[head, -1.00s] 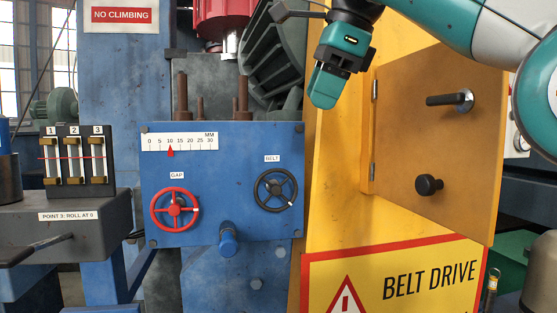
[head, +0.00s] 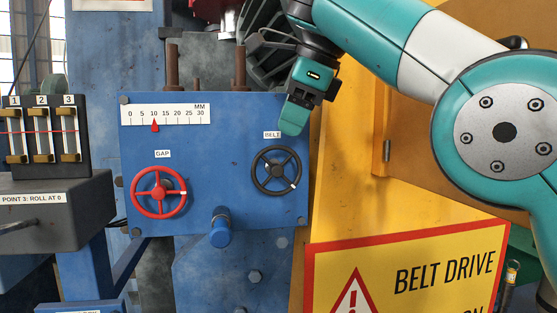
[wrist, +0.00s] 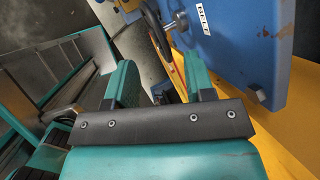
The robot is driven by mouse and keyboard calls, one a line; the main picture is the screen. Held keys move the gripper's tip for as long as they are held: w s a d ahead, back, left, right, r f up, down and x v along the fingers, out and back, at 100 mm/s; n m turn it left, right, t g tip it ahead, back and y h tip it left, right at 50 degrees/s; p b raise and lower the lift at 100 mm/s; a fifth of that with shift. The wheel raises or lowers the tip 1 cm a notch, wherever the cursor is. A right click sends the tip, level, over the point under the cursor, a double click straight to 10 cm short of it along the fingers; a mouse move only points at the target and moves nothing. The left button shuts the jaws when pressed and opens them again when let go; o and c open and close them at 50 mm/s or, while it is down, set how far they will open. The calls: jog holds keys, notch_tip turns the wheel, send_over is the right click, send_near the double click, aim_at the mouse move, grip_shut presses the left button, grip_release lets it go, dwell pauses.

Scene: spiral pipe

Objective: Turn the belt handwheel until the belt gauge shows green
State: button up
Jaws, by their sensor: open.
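The belt handwheel (head: 276,170) is black with a pale mark on its lower right rim. It sits on the right of the blue panel (head: 225,150), under the BELT label (head: 271,134). My gripper (head: 293,122) hangs just above it in the head view, partly over the label, with no visible contact. In the wrist view my gripper (wrist: 160,82) is open, its two teal fingers apart and nothing held. The dark handwheel (wrist: 158,32) shows there nearly edge-on beyond the fingers, left of the label. I cannot make out a belt gauge in either view.
The red gap handwheel (head: 159,193) and a white scale (head: 165,115) with its red pointer near 10 are left on the panel. A blue knob (head: 220,230) sticks out below. A yellow cabinet (head: 345,190) with a BELT DRIVE sign (head: 405,270) stands right.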

aim_at(286, 148)
jog(key=b+x, duration=0.1)
jog(key=x, duration=0.5)
jog(key=c, duration=0.9)
jog(key=shift+o, duration=0.2)
jog(key=shift+w+d+f+y+b, duration=0.2)
jog(key=shift+f+y+b, duration=0.25)
jog(key=shift+b, duration=0.55)
jog(key=shift+d+r+m+y+b, duration=0.15)
jog(key=shift+d+m+y+b, duration=0.25)
jog(key=shift+y, duration=0.45)
jog(key=shift+a+r+g, duration=0.1)
jog(key=shift+g, duration=0.2)
